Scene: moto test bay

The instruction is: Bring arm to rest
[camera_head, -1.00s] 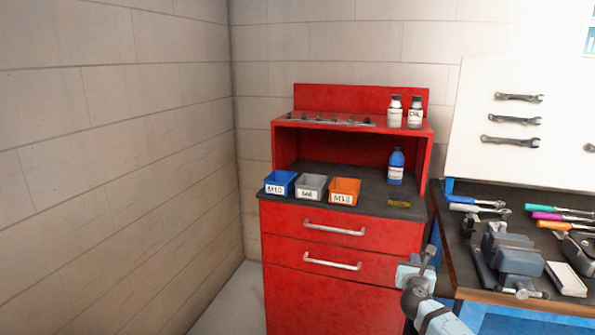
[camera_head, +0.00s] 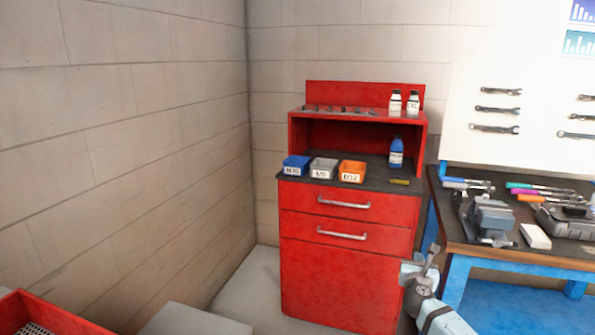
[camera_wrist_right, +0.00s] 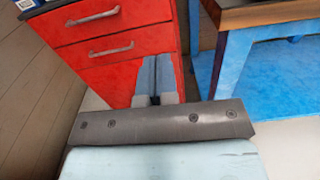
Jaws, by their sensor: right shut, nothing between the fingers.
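My right gripper (camera_head: 433,254) shows at the lower right of the head view, in front of the red cabinet's right edge. Its fingers point up and are together, with nothing between them. In the right wrist view the shut fingers (camera_wrist_right: 155,78) show side by side at the centre, with the cabinet's red front behind them. The gripper appears apart from the cabinet and the workbench. My left gripper is not in view.
The red cabinet (camera_head: 345,278) carries a blue bin (camera_head: 296,164), a grey bin (camera_head: 323,169), an orange bin (camera_head: 352,172) and bottles. A workbench (camera_head: 520,258) with a vise (camera_head: 490,220) and tools stands right. A red crate (camera_head: 45,312) is lower left. Floor shows left of the cabinet.

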